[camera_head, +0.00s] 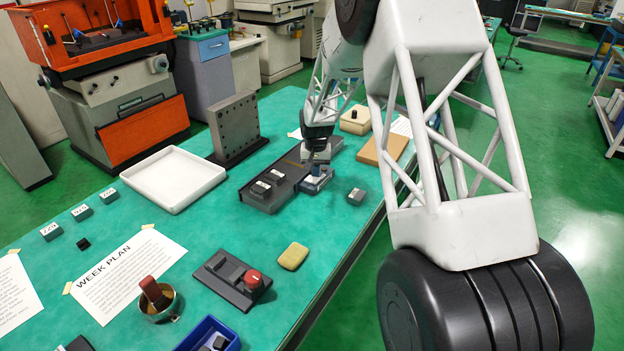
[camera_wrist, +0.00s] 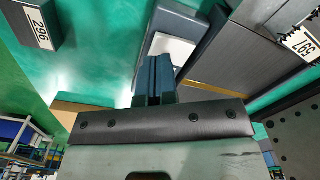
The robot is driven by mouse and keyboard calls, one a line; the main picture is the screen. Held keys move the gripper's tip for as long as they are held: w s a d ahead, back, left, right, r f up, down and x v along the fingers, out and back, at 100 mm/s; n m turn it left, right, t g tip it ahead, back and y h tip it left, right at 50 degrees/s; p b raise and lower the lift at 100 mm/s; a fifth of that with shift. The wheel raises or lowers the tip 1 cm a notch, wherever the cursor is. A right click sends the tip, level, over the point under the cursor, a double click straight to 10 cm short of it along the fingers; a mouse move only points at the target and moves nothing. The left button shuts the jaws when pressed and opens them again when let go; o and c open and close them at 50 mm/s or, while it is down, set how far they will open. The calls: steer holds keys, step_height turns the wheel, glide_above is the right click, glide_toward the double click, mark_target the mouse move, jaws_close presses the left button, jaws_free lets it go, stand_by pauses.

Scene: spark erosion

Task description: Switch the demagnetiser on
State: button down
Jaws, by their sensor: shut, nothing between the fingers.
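I cannot tell for sure which thing is the demagnetiser. A cream box with a black part on top (camera_head: 355,121) stands at the far end of the bench. A dark unit with a red knob (camera_head: 233,279) lies near the front; no switch setting can be read on either. My gripper (camera_head: 317,168) points down over a small grey-blue block with a pale top (camera_head: 315,184), beside a long dark tray. In the wrist view the fingers (camera_wrist: 154,82) are shut and empty, close to a dark block with a white top (camera_wrist: 172,48). Whether they touch it is unclear.
The long dark tray (camera_head: 265,197) holds labelled blocks. A dark block marked 296 (camera_wrist: 35,22) lies apart. A drilled upright plate (camera_head: 235,128), white tray (camera_head: 174,178), brown board (camera_head: 383,146) and yellow pad (camera_head: 293,256) are around. The bench between tray and yellow pad is clear.

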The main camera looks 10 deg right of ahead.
mark_target(316, 180)
steer(key=shift+f, duration=1.05)
stand_by(0.9)
steer(key=shift+r, duration=3.55)
